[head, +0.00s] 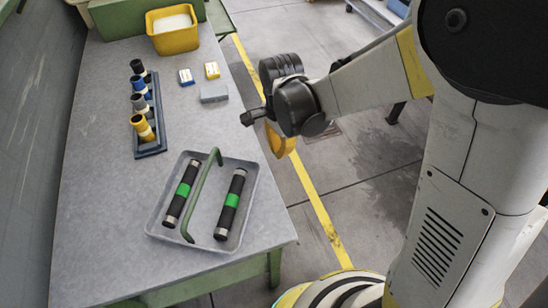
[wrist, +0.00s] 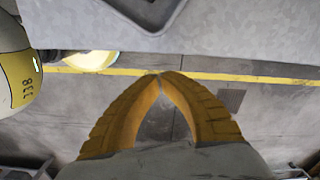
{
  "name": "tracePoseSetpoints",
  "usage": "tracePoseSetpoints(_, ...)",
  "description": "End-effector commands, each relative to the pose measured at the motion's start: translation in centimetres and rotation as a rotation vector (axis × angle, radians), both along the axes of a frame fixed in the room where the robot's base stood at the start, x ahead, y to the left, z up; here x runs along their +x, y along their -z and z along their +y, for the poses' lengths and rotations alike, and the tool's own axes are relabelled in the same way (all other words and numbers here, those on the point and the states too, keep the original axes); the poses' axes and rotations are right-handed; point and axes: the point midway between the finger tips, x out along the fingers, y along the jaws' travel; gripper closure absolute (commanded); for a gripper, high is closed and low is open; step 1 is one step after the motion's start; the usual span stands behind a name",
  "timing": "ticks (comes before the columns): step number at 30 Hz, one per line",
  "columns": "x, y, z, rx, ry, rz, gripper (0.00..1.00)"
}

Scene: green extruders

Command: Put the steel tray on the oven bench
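The steel tray (head: 157,222) is a shallow grey tray with a green bar handle (head: 203,190) arching over it. It lies on the near end of a grey-topped bench (head: 100,225). Two black cylinders with green bands and steel ends, one on the left (head: 182,192) and one on the right (head: 231,204), lie in it on either side of the handle. My gripper (head: 282,146) has yellow fingers and hangs beyond the bench's right edge, apart from the tray. In the wrist view its fingertips (wrist: 160,75) meet with nothing between them. A tray corner (wrist: 172,22) shows at the top there. I cannot tell which bench is the oven bench.
A blue rack (head: 151,147) with several upright cylinders stands behind the tray. A yellow bin (head: 175,42), small boxes (head: 186,77) and a grey block (head: 214,93) stand farther back. A yellow floor line (head: 320,215) runs beside the bench. The floor there is clear.

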Motion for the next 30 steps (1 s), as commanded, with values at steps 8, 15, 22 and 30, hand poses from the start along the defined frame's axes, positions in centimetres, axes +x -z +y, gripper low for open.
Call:
tracePoseSetpoints(8, 0.0, -5.5, 0.0, 0.000, 0.000, 0.000, 1.00)
tracePoseSetpoints(15, 0.0, -6.3, 0.0, 0.000, 0.000, 0.000, 1.00)
tracePoseSetpoints(22, 0.0, -6.3, 0.0, 0.000, 0.001, 0.000, 1.00)
tracePoseSetpoints(30, -0.1, -6.6, -0.3, 0.002, -0.012, -0.008, 1.00)
